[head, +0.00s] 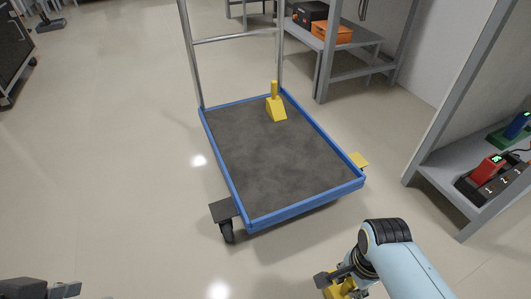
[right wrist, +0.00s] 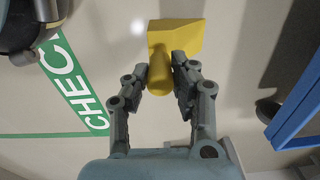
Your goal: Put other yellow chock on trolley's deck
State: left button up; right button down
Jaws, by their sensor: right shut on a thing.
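The trolley's deck (head: 270,150) is a dark grey board with a blue rim. One yellow chock (head: 276,108) stands on it near the back right, its handle up. My right gripper (head: 338,284) is in front of the trolley at the bottom of the head view. It is shut on the handle of the other yellow chock (right wrist: 178,38), whose wedge points away from the fingers in the right wrist view. In the head view this chock is mostly hidden and cut off. My left gripper (head: 65,290) shows only partly at the bottom left.
A dark plate and castor (head: 224,218) stick out at the trolley's front left. A grey shelf (head: 470,180) with chargers stands at the right. The floor left of the trolley is clear.

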aim_at(235, 125)
jog(key=i+j+z, duration=0.2)
jog(key=j, duration=0.95)
jog(key=j+z, duration=0.15)
jog(key=j, duration=1)
jog(key=i+j, duration=0.25)
jog(key=i+j+z, duration=0.1)
jog(key=j, duration=0.4)
jog(key=i+j, duration=0.35)
jog(key=i+j+z, duration=0.1)
jog(key=j, duration=0.3)
jog(key=i, duration=0.1)
